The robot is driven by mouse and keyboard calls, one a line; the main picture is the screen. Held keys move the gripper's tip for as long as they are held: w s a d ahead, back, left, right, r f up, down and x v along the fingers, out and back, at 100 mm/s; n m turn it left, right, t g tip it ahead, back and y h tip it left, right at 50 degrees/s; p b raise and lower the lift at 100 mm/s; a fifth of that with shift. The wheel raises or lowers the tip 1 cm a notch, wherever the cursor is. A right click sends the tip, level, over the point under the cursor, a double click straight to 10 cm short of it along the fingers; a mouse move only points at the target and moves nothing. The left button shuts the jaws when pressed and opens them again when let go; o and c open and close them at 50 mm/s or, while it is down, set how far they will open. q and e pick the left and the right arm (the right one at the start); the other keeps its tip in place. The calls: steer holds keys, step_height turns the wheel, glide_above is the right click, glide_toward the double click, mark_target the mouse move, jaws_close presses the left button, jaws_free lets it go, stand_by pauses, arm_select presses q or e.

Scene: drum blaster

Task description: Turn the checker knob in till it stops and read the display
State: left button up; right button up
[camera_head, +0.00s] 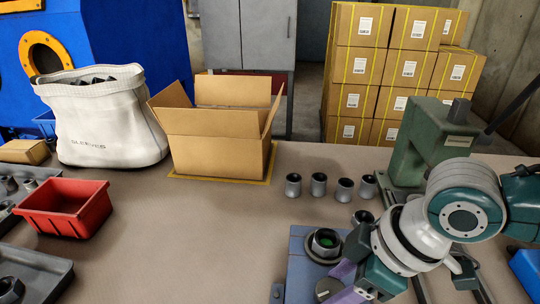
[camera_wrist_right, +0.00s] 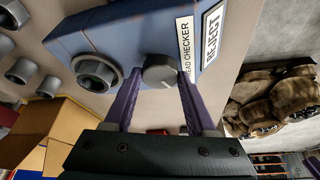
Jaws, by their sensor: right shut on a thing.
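The blue thread checker (camera_head: 301,262) sits on the table at the lower middle of the head view, and its blue body (camera_wrist_right: 120,38) fills the upper middle of the right wrist view. Its dark round knob (camera_wrist_right: 160,70) lies between the purple fingers of my right gripper (camera_wrist_right: 160,78), which is shut on it. In the head view the knob (camera_head: 327,289) is partly covered by my right gripper (camera_head: 340,285). A grey sleeve (camera_head: 326,242) with green inside stands in the checker's ring. I see no readable display. My left gripper is out of view.
Several grey sleeves (camera_head: 319,184) stand behind the checker. An open carton (camera_head: 215,145), a white sleeve bag (camera_head: 110,125) and a red bin (camera_head: 62,207) are to the left. A green press (camera_head: 430,145) stands at the right. The table's middle left is clear.

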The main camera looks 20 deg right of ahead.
steer(key=m+p, duration=0.2)
steer(key=m+h+p, duration=0.1)
steer(key=m+p, duration=0.2)
steer(key=p, duration=0.1)
steer(key=shift+s+a+r+m+t+h, duration=0.15)
steer(key=shift+a+r+m+t+h, duration=0.1)
steer(key=shift+m+t+h, duration=0.15)
steer(key=shift+f+m+h+p, duration=0.1)
steer(key=shift+m+h+p, duration=0.2)
steer(key=shift+m+p, duration=0.35)
steer(key=shift+f+m, duration=0.1)
steer(key=shift+m, duration=0.35)
steer(key=shift+d+f, duration=0.1)
steer(key=shift+f, duration=0.1)
steer(key=o, duration=1.4)
steer(key=shift+c, duration=0.2)
